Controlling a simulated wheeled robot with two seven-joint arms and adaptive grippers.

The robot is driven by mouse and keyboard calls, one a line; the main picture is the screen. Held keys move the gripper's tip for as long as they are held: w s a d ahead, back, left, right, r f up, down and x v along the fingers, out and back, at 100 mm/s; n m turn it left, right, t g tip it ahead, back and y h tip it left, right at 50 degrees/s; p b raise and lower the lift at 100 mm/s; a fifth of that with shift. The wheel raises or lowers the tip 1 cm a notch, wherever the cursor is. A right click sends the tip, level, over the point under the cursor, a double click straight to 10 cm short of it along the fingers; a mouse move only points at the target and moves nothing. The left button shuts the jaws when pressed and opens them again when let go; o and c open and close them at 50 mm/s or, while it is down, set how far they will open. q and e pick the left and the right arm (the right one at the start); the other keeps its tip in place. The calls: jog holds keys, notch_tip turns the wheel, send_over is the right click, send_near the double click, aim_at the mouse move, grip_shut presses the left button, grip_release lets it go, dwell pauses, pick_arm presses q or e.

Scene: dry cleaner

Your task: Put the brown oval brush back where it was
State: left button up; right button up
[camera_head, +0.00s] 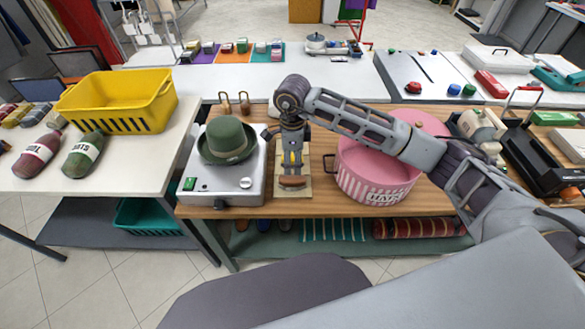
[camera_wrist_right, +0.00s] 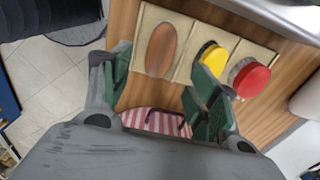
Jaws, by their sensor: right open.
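The brown oval brush (camera_head: 292,182) lies flat on the front section of a beige sectioned board (camera_head: 305,191) on the wooden counter. In the right wrist view the brush (camera_wrist_right: 165,50) rests on the leftmost section of the board (camera_wrist_right: 187,38), beside a yellow round piece (camera_wrist_right: 211,57) and a red round piece (camera_wrist_right: 249,78). My right gripper (camera_head: 292,158) points down over the board. In the wrist view its green-padded fingers (camera_wrist_right: 160,78) are spread wide and empty, one on each side of the brush's line. I cannot tell the height gap. My left gripper is out of view.
A grey steamer box (camera_head: 222,190) with a green hat (camera_head: 228,140) stands left of the board. A pink striped hat box (camera_head: 375,180) stands close on its right, under my right arm. A yellow basket (camera_head: 118,105) is on the white table at left.

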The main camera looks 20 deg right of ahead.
jog(key=shift+r, duration=1.45)
